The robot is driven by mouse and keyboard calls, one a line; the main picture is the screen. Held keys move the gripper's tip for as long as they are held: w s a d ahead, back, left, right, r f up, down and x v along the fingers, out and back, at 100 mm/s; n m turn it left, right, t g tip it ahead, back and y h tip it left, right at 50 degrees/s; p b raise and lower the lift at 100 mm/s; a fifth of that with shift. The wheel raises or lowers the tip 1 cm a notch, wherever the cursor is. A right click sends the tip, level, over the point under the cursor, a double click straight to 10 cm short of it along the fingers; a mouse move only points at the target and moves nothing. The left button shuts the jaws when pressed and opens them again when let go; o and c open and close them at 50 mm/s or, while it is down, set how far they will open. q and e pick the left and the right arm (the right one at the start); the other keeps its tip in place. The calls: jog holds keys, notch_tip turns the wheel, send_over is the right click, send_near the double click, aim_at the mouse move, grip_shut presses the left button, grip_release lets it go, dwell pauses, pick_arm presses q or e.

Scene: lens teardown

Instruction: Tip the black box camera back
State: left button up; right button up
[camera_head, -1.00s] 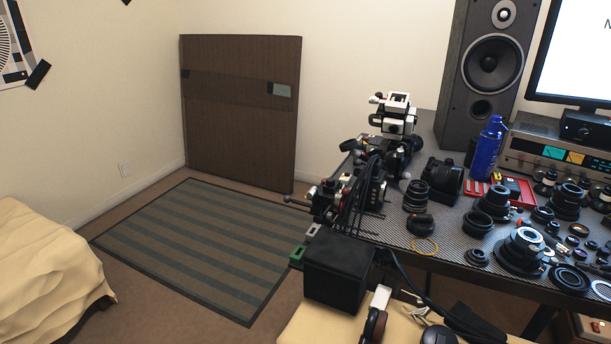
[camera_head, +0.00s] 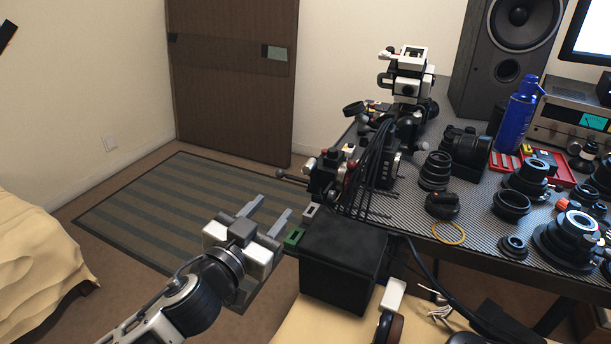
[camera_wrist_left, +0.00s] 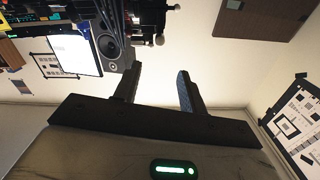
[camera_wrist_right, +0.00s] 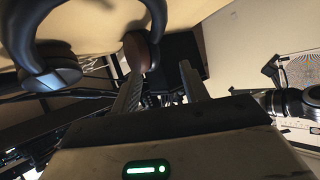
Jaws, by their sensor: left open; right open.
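The black box camera appears to be the plain black box (camera_head: 342,262) at the table's near left corner in the head view. It looks upright. My left gripper (camera_head: 275,205) is open and empty, to the left of the box and apart from it. In the left wrist view its two fingers (camera_wrist_left: 160,72) are spread with nothing between them. My right gripper (camera_wrist_right: 156,65) shows only in its own wrist view, open, with a dark box-like shape (camera_wrist_right: 178,55) beyond its fingers. I cannot tell how far off that shape is.
A black table (camera_head: 405,215) carries cabled gear (camera_head: 375,165), lenses (camera_head: 434,170) and a blue bottle (camera_head: 516,122). Headphones (camera_wrist_right: 48,70) lie close to my right gripper. A green part (camera_head: 293,237) sits at the box's left. Open floor with a striped rug (camera_head: 150,205) lies left.

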aim_at(306, 170)
pick_arm(q)
jog(key=b+x, duration=0.1)
jog(key=x, duration=1.4)
jog(key=shift+r, duration=0.1)
grip_shut()
